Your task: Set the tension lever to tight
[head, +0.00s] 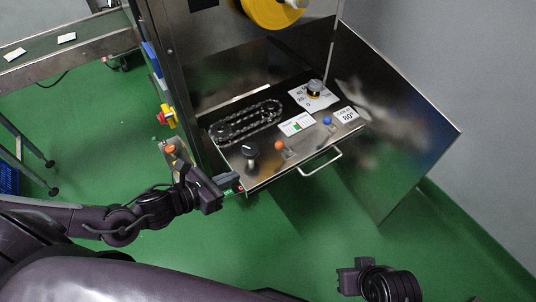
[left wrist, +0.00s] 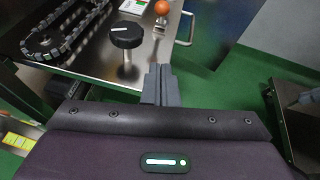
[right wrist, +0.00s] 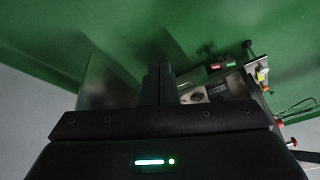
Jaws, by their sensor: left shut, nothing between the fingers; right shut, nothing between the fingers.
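Two ball-topped levers stand on the steel machine panel (head: 262,170): an orange one (head: 280,145) and a blue one (head: 328,120). A white label (head: 296,124) with red and green marks lies between them; I cannot read which lever is for tension. The orange ball also shows at the top of the left wrist view (left wrist: 162,7). My left gripper (head: 230,181) is shut and empty, by the panel's near left corner, short of the black knob (head: 250,151) and the orange lever. My right gripper (head: 350,277) is shut and empty over the floor at the lower right.
A black knob with a white mark also stands close ahead in the left wrist view (left wrist: 126,37). A chain (head: 245,121), a dial (head: 315,90) and a front handle (head: 320,163) are on the panel. A conveyor (head: 60,45) is at the far left. Green floor is free in front.

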